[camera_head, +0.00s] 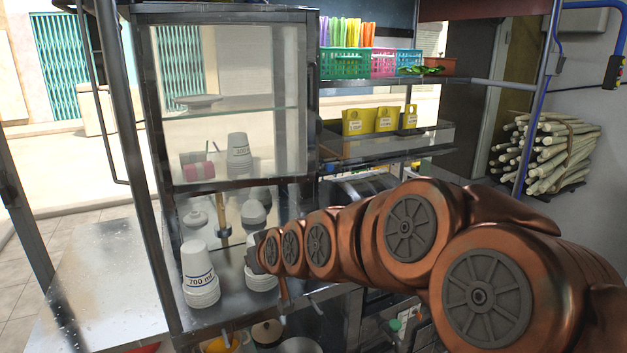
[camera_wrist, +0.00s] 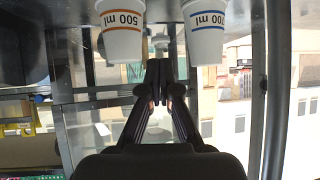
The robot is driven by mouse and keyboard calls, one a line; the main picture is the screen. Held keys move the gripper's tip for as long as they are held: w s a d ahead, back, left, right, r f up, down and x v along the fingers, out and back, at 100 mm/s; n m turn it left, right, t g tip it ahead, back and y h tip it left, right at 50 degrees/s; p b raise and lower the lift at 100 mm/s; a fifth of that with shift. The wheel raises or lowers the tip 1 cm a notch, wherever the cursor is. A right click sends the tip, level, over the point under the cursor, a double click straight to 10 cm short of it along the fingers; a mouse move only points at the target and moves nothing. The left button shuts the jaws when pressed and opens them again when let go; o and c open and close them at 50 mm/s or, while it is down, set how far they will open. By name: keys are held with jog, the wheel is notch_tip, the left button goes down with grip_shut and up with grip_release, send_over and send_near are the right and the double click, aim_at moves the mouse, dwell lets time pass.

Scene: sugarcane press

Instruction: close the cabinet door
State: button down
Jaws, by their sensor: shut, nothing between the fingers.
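The glass cabinet (camera_head: 160,235) stands left of centre in the head view. A metal-framed glass panel, which looks like its door (camera_head: 230,100), covers the upper half. The lower half of the front looks open, with cups showing there without glass in front. I cannot tell how the panel is hinged or slides. My gripper (camera_head: 258,252) is at the lower opening, beside the stacked cups and below the panel's bottom edge. In the wrist view my gripper (camera_wrist: 160,80) has its fingers together and empty, pointing between the two cups.
A 700 ml cup stack (camera_head: 199,272) stands on the cabinet floor; a 500 ml cup (camera_wrist: 122,28) is near the fingers. Shelves to the right hold baskets (camera_head: 345,62) and yellow boxes (camera_head: 358,121). A sugarcane bundle (camera_head: 548,153) is at far right.

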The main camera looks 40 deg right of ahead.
jog(key=w+d+r+m+t+h+b, duration=0.1)
jog(key=d+r+m+t+h+b, duration=0.2)
jog(key=d, duration=0.6)
jog(key=m+t+h, duration=0.1)
jog(key=h, duration=0.4)
send_near(312, 166)
jog(key=shift+p+x, duration=3)
jog(key=shift+x, duration=0.6)
